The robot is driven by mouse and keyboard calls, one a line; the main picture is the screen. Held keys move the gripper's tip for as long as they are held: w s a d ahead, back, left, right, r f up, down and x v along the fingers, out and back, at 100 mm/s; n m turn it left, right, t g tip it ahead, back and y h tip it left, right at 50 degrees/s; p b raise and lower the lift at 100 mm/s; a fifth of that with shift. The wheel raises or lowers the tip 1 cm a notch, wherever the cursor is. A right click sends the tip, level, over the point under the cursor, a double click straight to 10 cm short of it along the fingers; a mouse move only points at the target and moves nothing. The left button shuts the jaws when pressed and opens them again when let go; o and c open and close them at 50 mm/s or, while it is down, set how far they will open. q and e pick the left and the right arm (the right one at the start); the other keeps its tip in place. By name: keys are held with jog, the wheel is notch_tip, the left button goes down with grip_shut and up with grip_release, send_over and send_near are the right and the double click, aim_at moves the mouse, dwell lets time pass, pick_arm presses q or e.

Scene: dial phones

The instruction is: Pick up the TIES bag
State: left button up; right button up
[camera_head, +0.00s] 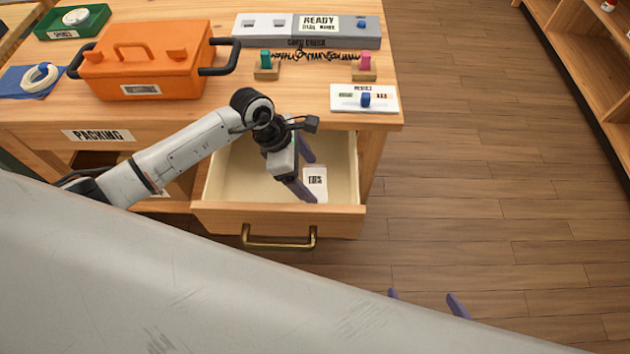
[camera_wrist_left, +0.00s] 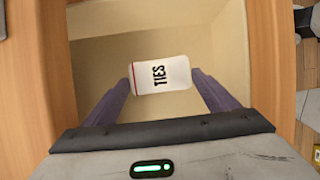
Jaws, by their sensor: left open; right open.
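The TIES bag (camera_wrist_left: 161,75) is white with black lettering and a red line near one end. It lies in the open drawer (camera_head: 336,221), and the head view shows it too (camera_head: 316,182). My left gripper (camera_head: 303,170) reaches down into the drawer with its jaws open. In the left wrist view its two purple fingers (camera_wrist_left: 164,92) stand on either side of the bag, not visibly closed on it. My right gripper (camera_head: 426,300) shows only as two spread purple fingertips past my own arm, over the floor, away from the drawer.
The drawer has a brass handle (camera_head: 279,242). On the table (camera_head: 215,112) stand an orange case (camera_head: 146,65), a grey READY unit (camera_head: 340,29), a switch panel (camera_head: 364,98) and a green tray (camera_head: 72,21). Wooden shelves (camera_head: 592,60) stand at the right; the floor between is clear.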

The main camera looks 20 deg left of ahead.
pick_arm(q)
jog(key=shift+x, duration=1.1)
jog(key=c, duration=0.7)
jog(key=shift+r, duration=0.2)
